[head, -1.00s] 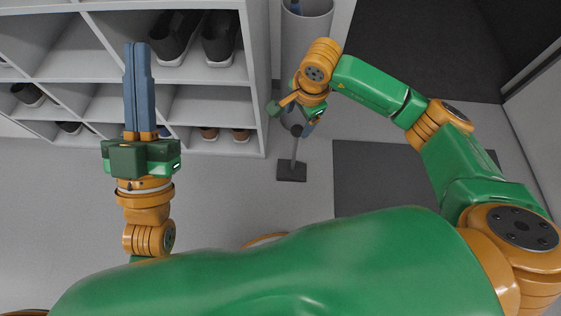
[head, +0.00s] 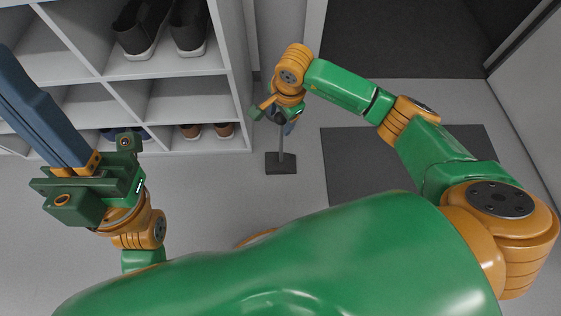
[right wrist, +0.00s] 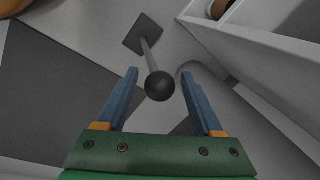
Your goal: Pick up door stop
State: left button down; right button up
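The door stop has a dark square base (head: 281,163) on the grey floor, a thin upright rod and a round black knob on top. In the right wrist view the knob (right wrist: 159,86) lies between the two blue fingers, with gaps on both sides. My right gripper (right wrist: 160,72) is open there, and neither finger visibly touches the knob. In the head view my right gripper (head: 283,120) is small and partly hidden by its wrist, at the top of the rod. My left gripper (head: 12,75) is at the left, its long blue fingers together with nothing seen between them.
A white shelf unit (head: 190,87) with several shoes stands left of the door stop. A dark mat (head: 360,165) lies on the floor to the right. The floor around the base is clear.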

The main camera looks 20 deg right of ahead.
grip_shut()
dwell(1.2)
